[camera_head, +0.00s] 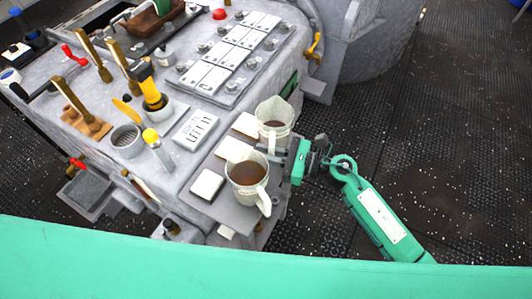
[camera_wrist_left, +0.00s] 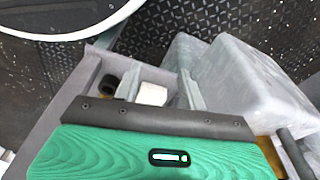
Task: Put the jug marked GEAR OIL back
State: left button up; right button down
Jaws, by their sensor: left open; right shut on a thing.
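Two pale jugs of brown liquid stand at the console's right edge in the head view: a front jug (camera_head: 247,173) and a back jug (camera_head: 275,112). I cannot read GEAR OIL on either. My right gripper (camera_head: 272,149) is shut at the near side of the back jug, apparently on its handle, which the fingers hide. The front jug's handle points toward the bottom right, clear of the fingers. My left gripper (camera_wrist_left: 158,86) is open in the left wrist view, with nothing held between its fingers. It is not seen in the head view.
A grey side shelf (camera_head: 222,205) bears white square pads, including a bare one (camera_head: 207,185) left of the front jug. The console (camera_head: 190,155) carries levers, a yellow-handled tool (camera_head: 150,90) and switch panels. Dark deck (camera_head: 440,130) lies open at right.

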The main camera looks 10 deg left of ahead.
pick_arm(q)
jog(key=shift+w+r, duration=0.1)
jog(key=shift+r, duration=0.05)
pick_arm(e)
jog(key=shift+f, duration=0.15)
pick_arm(q)
jog(key=shift+r, duration=0.1)
pick_arm(e)
jog(key=shift+f, duration=0.1)
jog(key=c, duration=1.7)
grip_release()
pick_arm(q)
jog(key=shift+w+d+r, duration=0.1)
jog(key=shift+w+r, duration=0.1)
jog(key=shift+r, duration=0.15)
